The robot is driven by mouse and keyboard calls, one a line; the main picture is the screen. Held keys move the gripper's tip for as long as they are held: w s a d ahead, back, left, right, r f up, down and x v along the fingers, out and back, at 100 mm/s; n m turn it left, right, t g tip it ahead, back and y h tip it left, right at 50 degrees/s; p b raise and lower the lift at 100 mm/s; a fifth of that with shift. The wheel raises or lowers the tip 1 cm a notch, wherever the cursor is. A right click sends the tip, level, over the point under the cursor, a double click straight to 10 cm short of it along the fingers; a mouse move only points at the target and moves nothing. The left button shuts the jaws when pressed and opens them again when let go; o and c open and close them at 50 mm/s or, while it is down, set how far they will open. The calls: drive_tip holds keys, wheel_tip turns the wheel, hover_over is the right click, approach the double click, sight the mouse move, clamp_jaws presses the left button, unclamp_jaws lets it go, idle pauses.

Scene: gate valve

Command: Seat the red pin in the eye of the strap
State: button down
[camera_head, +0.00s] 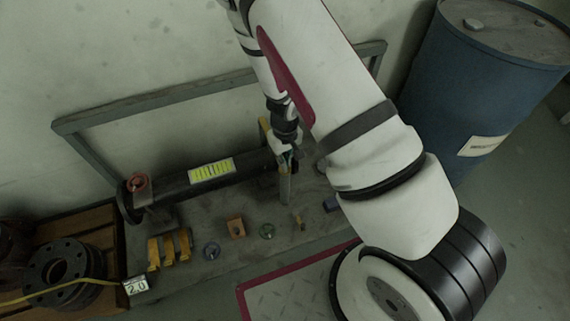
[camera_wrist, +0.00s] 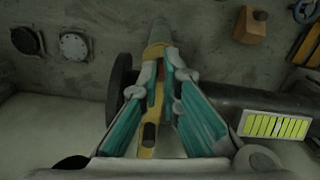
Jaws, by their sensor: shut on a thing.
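My gripper (camera_wrist: 168,68) has its teal fingers closed to a narrow gap, pointing down at the pipe. A small dull-red piece, which looks like the red pin (camera_wrist: 152,97), shows between the fingers; most of it is hidden. The yellow strap (camera_wrist: 148,148) runs beside and behind it, with a dark slot in its near part that looks like its eye. In the head view the strap (camera_head: 265,126) shows just behind my gripper (camera_head: 284,155). I cannot tell whether the pin touches the eye.
A dark pipe (camera_head: 226,172) with a yellow-green label lies along the bench (camera_head: 210,262). An orange block (camera_head: 236,228), yellow brackets (camera_head: 169,250) and small round parts stand in front. A blue drum (camera_head: 478,75) stands right; a crate with flanges (camera_head: 58,270) stands left.

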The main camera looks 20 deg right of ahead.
drive_tip(key=shift+f, duration=0.4)
drive_tip(key=c, duration=1.8)
unclamp_jaws()
drive_tip(key=shift+r, duration=0.2)
wheel_tip(320, 180, up, 12)
drive_tip(key=p, duration=0.5)
drive_tip(key=shift+r, duration=0.15)
